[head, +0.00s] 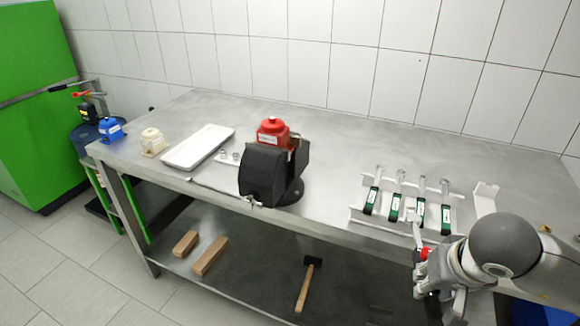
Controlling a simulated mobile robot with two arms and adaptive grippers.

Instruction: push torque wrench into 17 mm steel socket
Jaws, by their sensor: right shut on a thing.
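My right gripper (424,272) is at the lower right, by the front edge of the bench. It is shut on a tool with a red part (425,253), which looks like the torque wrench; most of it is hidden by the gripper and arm. A light metal rack (358,213) lies just behind and left of the gripper. The labels are too small to read, so I cannot tell which is 17 mm or whether the tool touches one. My left gripper is out of view.
A white tray (198,147), a cream part (153,142) and a blue part (110,129) lie left. A hammer (308,284) and wooden blocks (210,256) lie on the lower shelf.

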